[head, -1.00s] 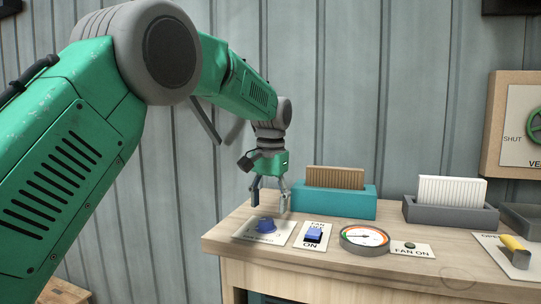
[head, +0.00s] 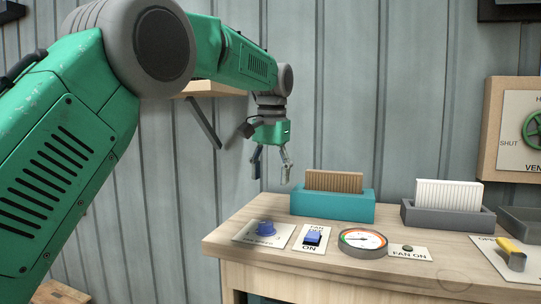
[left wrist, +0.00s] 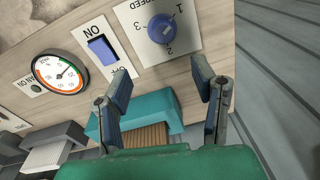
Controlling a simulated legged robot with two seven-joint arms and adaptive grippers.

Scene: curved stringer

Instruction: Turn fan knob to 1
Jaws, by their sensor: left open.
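The blue fan knob (head: 265,229) sits on a white plate at the table's left end. In the left wrist view the knob (left wrist: 161,28) shows on its plate marked SPEED with 1, 2 and 3. It has a pale mark, but I cannot tell for sure which number it points to. My left gripper (head: 271,165) is open and empty, pointing down above and behind the knob, clear of it. Its two spread fingers also show in the left wrist view (left wrist: 164,84). My right gripper is not in view.
Right of the knob are a blue fan switch (head: 313,237), a round gauge (head: 362,241) and a FAN ON lamp (head: 407,249). Behind stand a teal holder (head: 332,205) with a brown filter and a grey holder (head: 449,218) with a white one. A yellow-handled lever (head: 512,252) is at the right.

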